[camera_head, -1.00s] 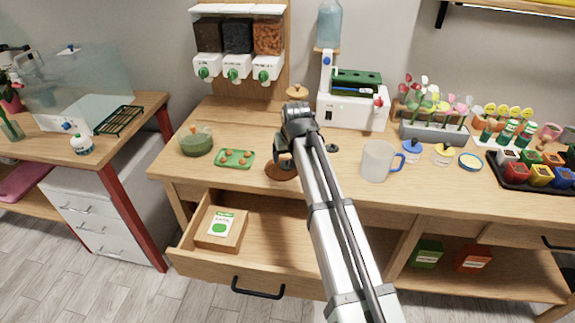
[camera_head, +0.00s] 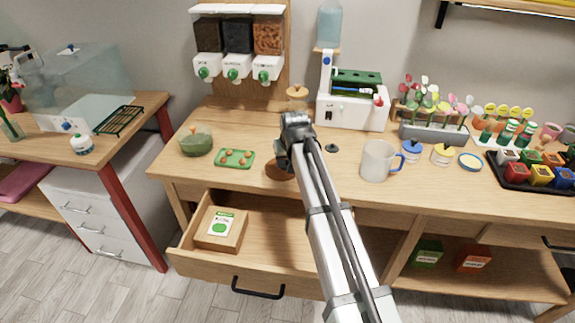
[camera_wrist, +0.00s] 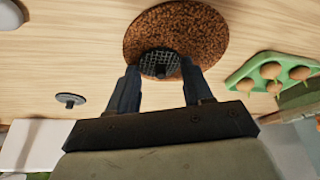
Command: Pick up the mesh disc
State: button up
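The mesh disc (camera_wrist: 160,63) is a small dark grey round mesh with a dark knob. In the wrist view it lies at the near edge of a round brown cork mat (camera_wrist: 175,25). My gripper (camera_wrist: 159,68) is open, with one finger on each side of the disc. I cannot tell whether the fingers touch it. In the head view my gripper (camera_head: 283,160) is low over the cork mat (camera_head: 277,171) near the table's front edge. There the arm hides the mesh disc and part of the mat.
A small dark disc with a knob (camera_head: 332,148) lies right of my gripper, near a clear mug (camera_head: 378,160). A green tray with brown balls (camera_head: 235,158) and a green bowl (camera_head: 196,142) stand left. An open drawer (camera_head: 265,250) juts out below the tabletop.

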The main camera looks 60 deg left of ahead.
grip_shut()
dwell(0.3)
